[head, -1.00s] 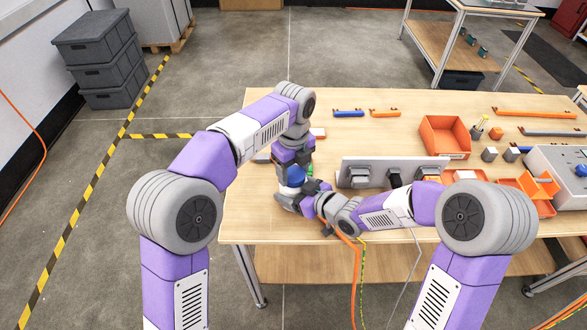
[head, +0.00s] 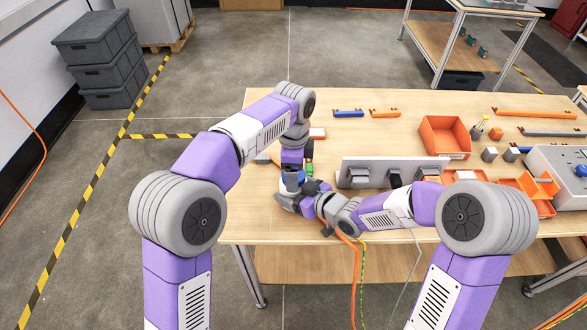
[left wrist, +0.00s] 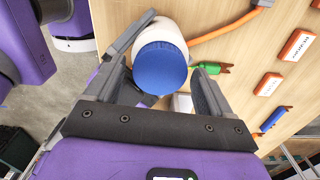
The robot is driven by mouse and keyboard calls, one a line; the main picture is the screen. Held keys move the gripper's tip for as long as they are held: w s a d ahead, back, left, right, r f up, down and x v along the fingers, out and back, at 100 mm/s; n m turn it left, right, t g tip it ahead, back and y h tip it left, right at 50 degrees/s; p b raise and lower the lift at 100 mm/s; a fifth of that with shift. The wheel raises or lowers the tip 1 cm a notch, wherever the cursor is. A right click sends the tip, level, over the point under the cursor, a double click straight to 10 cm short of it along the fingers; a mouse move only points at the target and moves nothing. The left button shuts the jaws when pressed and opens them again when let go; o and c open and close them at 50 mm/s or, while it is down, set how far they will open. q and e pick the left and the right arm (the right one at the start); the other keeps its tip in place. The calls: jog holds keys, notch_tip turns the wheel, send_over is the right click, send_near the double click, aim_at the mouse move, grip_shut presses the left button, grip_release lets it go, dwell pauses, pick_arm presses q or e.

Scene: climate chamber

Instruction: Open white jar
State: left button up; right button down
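The white jar (left wrist: 160,30) with its blue lid (left wrist: 162,68) sits between the fingers of my left gripper (left wrist: 165,85) in the left wrist view. Those fingers are apart, with a gap beside the lid. In the head view my left gripper (head: 292,179) points down over the jar from above and hides most of the lid. My right gripper (head: 288,202) is low at the jar's body, reaching in from the right. Its fingers are small and partly covered, so I cannot tell whether they grip the jar.
A grey rack (head: 385,165) stands just right of the jar. A green clip (left wrist: 212,68), a blue clip (left wrist: 273,118) and orange-and-white boxes (left wrist: 296,46) lie nearby. An orange bin (head: 445,136) is further right. The table's front edge is close to the grippers.

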pick_arm(q)
jog(key=shift+r, duration=2.25)
jog(key=shift+c, duration=0.2)
jog(key=r+m, duration=0.1)
jog(key=m, duration=0.2)
jog(key=shift+r, duration=0.2)
jog(key=r+m, duration=0.1)
jog(key=m, duration=0.1)
jog(key=r+m, duration=0.1)
jog(key=m, duration=0.1)
jog(key=shift+m, duration=0.4)
jog(key=shift+f, duration=4)
jog(key=shift+c, duration=0.2)
